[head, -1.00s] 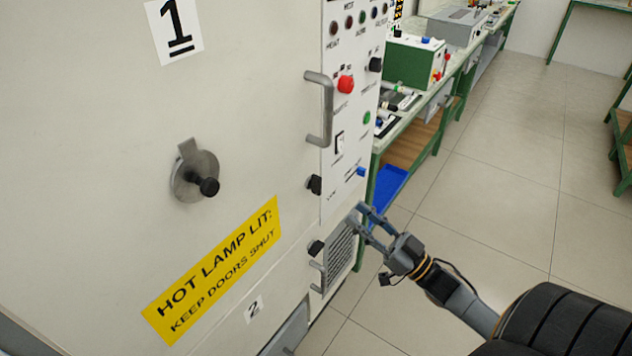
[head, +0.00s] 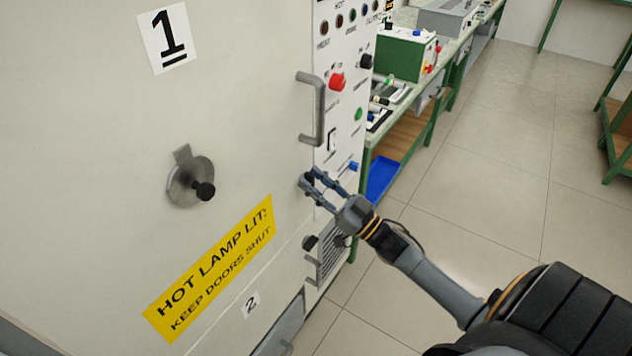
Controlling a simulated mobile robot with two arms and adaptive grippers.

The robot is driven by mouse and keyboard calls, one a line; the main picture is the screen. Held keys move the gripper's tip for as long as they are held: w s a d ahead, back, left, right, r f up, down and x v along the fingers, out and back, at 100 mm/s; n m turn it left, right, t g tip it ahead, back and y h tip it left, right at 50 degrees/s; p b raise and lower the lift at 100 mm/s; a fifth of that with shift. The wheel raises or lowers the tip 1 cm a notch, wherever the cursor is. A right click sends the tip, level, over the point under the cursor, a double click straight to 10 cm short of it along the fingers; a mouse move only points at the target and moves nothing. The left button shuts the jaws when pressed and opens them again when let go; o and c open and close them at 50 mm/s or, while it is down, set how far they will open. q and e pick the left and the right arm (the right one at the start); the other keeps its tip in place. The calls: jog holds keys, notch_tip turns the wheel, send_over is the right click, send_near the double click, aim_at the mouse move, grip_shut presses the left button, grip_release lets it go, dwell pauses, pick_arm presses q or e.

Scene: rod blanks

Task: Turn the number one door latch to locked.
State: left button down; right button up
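The number one door (head: 90,130) is the large pale panel with a "1" label (head: 166,36), and it looks closed. Its black latch knob (head: 308,179) is by the door's right edge, below the grey handle (head: 318,110), mostly hidden by my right gripper. My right gripper (head: 310,179) has its two fingers apart, with the tips at the latch knob. I cannot tell whether they touch it. The latch's setting cannot be read. My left gripper is not in view.
A round metal disc with a black knob (head: 204,191) is on the door, above a yellow hot-lamp sign (head: 210,268). A second black latch (head: 310,242) is lower, near the "2" label (head: 251,304). A control panel with a red button (head: 337,82) stands right. Floor right is clear.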

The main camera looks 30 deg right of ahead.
grip_shut()
jog(key=shift+n+y, duration=0.4)
jog(key=shift+n, duration=0.1)
jog(key=n, duration=0.2)
jog(key=n+g+y+b, duration=0.1)
jog(key=n, duration=0.1)
jog(key=shift+a+f+y, duration=0.1)
jog(key=shift+f+y, duration=0.05)
jog(key=shift+y, duration=0.15)
jog(key=n+g+y, duration=0.1)
jog(key=n, duration=0.2)
jog(key=n+g+y+b, duration=0.1)
jog(key=n, duration=0.2)
jog(key=shift+s+a+g, duration=0.1)
jog(key=shift+g, duration=0.3)
jog(key=n+g, duration=0.1)
jog(key=n, duration=0.2)
jog(key=n+g, duration=0.1)
jog(key=n, duration=0.2)
jog(key=shift+a+n+g+y, duration=0.1)
jog(key=shift+n+g+y, duration=0.2)
jog(key=shift+n+y, duration=0.1)
jog(key=shift+f+n+g+h, duration=0.2)
jog(key=shift+n+g, duration=0.2)
jog(key=shift+n, duration=0.75)
jog(key=shift+f+n+g+h, duration=0.15)
jog(key=shift+n+g, duration=0.25)
jog(key=shift+n, duration=0.75)
jog(key=shift+r, duration=0.1)
